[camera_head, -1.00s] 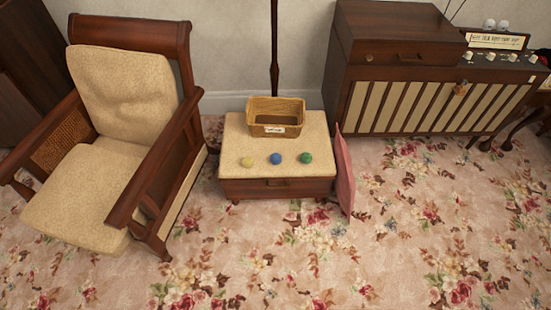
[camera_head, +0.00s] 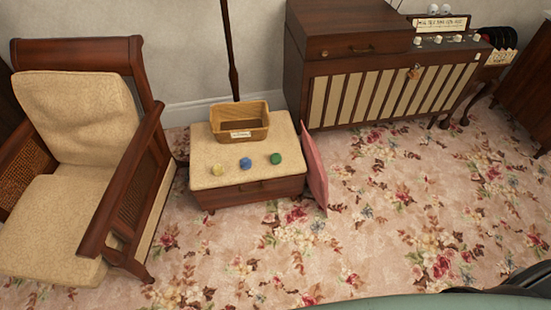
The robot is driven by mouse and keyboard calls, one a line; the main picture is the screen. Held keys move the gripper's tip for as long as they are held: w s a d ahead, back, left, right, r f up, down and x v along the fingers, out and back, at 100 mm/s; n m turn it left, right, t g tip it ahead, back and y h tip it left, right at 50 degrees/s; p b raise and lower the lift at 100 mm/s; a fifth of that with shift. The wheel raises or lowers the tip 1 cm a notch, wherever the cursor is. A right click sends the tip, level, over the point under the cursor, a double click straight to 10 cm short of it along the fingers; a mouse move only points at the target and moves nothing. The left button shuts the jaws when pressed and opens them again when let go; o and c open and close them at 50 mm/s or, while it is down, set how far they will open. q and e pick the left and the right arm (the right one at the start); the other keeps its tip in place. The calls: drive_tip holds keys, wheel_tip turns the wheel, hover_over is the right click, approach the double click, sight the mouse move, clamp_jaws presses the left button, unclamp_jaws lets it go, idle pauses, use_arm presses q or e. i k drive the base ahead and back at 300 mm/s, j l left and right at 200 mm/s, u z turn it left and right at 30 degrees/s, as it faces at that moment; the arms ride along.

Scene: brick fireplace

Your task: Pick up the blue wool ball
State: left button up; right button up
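The blue wool ball (camera_head: 245,163) sits on the cushioned top of a low footstool (camera_head: 222,177). It lies between a yellow ball (camera_head: 216,170) on its left and a green ball (camera_head: 276,158) on its right, apart from both. A wicker basket (camera_head: 241,134) with a white label stands behind the balls on the same top. Neither of my grippers shows in the head view.
A wooden armchair (camera_head: 134,205) stands close on the left of the footstool. A pink cushion (camera_head: 314,167) leans on its right side. A wooden cabinet (camera_head: 352,103) stands behind right. The floral carpet (camera_head: 390,220) in front and to the right is clear.

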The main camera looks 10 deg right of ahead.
sight(246, 163)
drive_tip(key=u, duration=0.5)
drive_tip(key=l+u, duration=0.75)
drive_tip(key=l, duration=0.15)
drive_tip(key=l+u, duration=0.35)
drive_tip(key=l, duration=0.05)
